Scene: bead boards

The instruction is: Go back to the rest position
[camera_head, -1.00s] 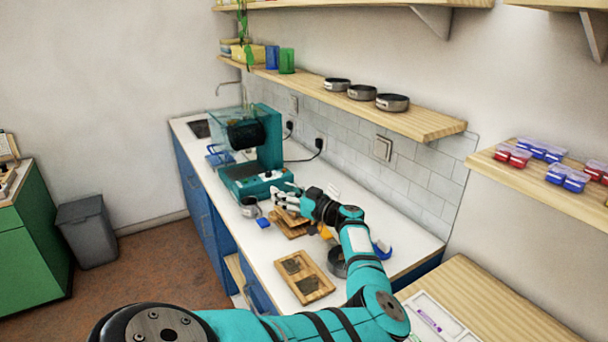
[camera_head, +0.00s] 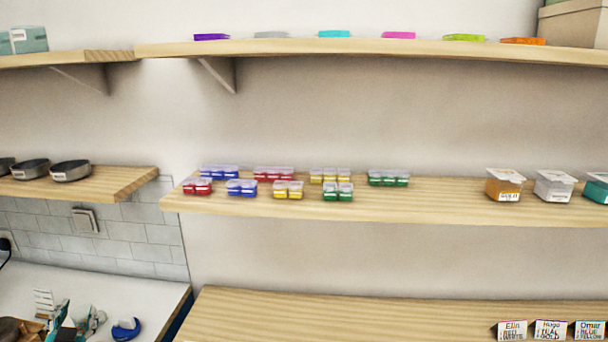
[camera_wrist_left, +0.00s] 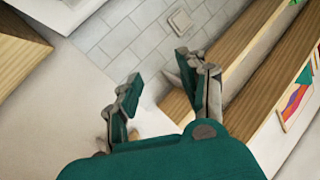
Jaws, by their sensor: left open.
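My left gripper (camera_head: 80,318) shows at the lower left edge of the head view, over the white counter; most of its arm is outside the picture. In the left wrist view my left gripper (camera_wrist_left: 158,76) has its two teal-padded fingers spread apart with nothing between them. The tiled wall and wooden shelf boards lie beyond the fingertips. My right gripper is in neither view.
A blue object (camera_head: 126,329) lies on the white counter (camera_head: 100,290) near the gripper. A wooden worktop (camera_head: 330,315) holds name cards (camera_head: 550,329). The shelf above (camera_head: 430,205) carries coloured lidded boxes (camera_head: 338,192). Metal dishes (camera_head: 70,170) stand on the left shelf.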

